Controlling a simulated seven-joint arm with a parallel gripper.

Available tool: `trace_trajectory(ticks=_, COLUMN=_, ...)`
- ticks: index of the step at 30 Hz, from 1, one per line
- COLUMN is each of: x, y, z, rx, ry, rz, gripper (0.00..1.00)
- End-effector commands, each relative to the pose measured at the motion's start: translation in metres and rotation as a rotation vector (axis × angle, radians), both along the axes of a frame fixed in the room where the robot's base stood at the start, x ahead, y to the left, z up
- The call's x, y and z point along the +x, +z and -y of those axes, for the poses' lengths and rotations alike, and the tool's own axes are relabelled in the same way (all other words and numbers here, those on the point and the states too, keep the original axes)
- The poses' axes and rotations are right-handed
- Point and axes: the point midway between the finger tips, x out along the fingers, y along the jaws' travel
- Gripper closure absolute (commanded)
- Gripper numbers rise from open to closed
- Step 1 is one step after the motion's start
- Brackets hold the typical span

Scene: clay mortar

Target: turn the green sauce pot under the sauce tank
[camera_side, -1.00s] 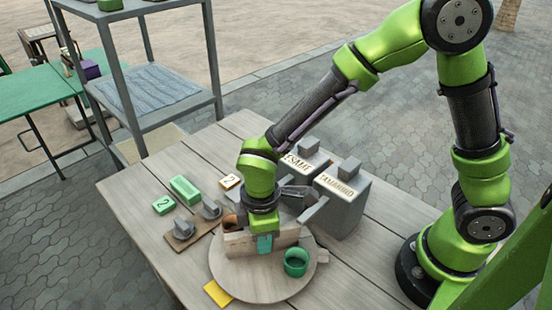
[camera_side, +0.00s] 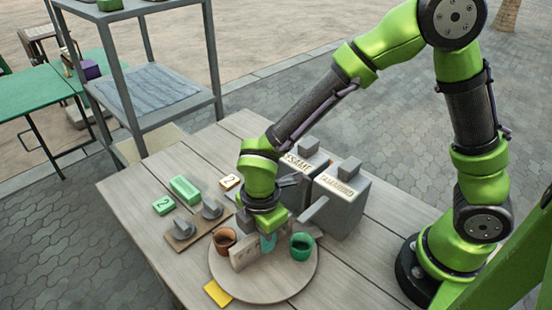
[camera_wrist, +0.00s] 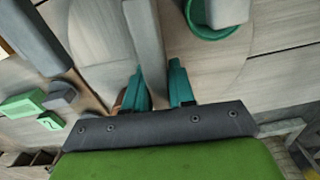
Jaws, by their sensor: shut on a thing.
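The green sauce pot (camera_side: 302,246) stands on the right of a round wooden turntable (camera_side: 275,287). In the wrist view the green pot (camera_wrist: 212,32) is partly covered by a grey spout (camera_wrist: 228,12). A brown pot (camera_side: 223,240) stands at the turntable's left. An upright pale board (camera_side: 244,256) crosses the turntable between the pots. My gripper (camera_side: 268,243) is shut on this board; its teal fingers (camera_wrist: 158,88) lie either side of the board (camera_wrist: 145,45) in the wrist view. Two grey tanks stand behind, labelled SESAME (camera_side: 297,165) and TAMARIND (camera_side: 340,200); the TAMARIND spout (camera_side: 313,210) reaches toward the green pot.
Two grey-knobbed pieces (camera_side: 183,227) on a brown board, green blocks (camera_side: 185,188) and number tiles (camera_side: 230,182) lie at the left. A yellow card (camera_side: 218,293) lies by the turntable's front left. A grey shelf (camera_side: 150,90) stands behind the table.

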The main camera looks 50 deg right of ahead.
Motion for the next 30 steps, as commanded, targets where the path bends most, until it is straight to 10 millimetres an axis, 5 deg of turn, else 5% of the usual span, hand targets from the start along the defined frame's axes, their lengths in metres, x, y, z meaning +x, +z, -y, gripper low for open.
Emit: trace_trajectory(ticks=30, x=0.0007, y=0.0011, z=-0.0016, rx=0.004, ry=0.214, rz=0.004, gripper=1.00)
